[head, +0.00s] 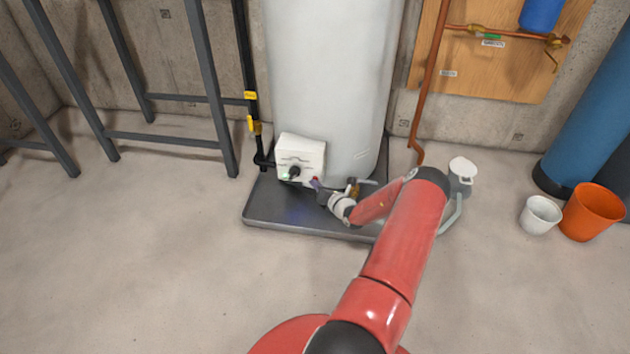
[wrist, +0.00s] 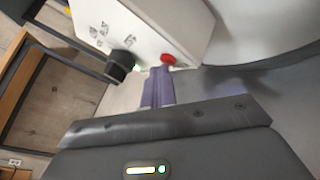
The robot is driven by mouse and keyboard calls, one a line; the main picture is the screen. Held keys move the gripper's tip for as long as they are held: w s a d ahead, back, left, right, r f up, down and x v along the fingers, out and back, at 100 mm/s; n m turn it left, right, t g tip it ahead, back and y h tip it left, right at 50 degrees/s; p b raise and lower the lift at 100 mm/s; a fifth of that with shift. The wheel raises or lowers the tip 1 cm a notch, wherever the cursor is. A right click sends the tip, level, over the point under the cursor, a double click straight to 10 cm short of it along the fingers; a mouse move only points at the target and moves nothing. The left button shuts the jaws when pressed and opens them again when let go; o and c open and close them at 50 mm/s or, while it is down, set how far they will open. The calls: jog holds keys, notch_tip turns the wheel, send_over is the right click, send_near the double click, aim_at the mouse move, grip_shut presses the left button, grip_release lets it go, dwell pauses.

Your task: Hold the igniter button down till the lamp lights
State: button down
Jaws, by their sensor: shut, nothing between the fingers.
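The white control box (head: 301,157) sits low on the front of the white tank, and it fills the upper part of the wrist view (wrist: 150,25). Its red igniter button (wrist: 168,60) is on the box's edge, beside a black knob (wrist: 122,62). My gripper (head: 316,184) is shut and empty, with its purple-grey fingers (wrist: 160,76) pointing at the red button. The tips are at or very near the button; I cannot tell whether they press it. A small greenish spot (head: 285,177) shows by the knob; I cannot tell whether it is a lit lamp.
The tank (head: 330,80) stands on a dark plinth (head: 275,216). A black pipe with yellow fittings (head: 253,125) runs left of the box. A copper pipe (head: 425,90) is to the right. White (head: 540,216) and orange (head: 592,213) buckets stand at far right. The front floor is clear.

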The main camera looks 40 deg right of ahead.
jog(key=shift+s+a+p, duration=0.5)
jog(key=shift+a, duration=0.05)
jog(key=shift+a, duration=0.1)
jog(key=s+a+p, duration=0.3)
jog(key=shift+s+a, duration=0.1)
jog(key=shift+a, duration=0.2)
dwell(0.5)
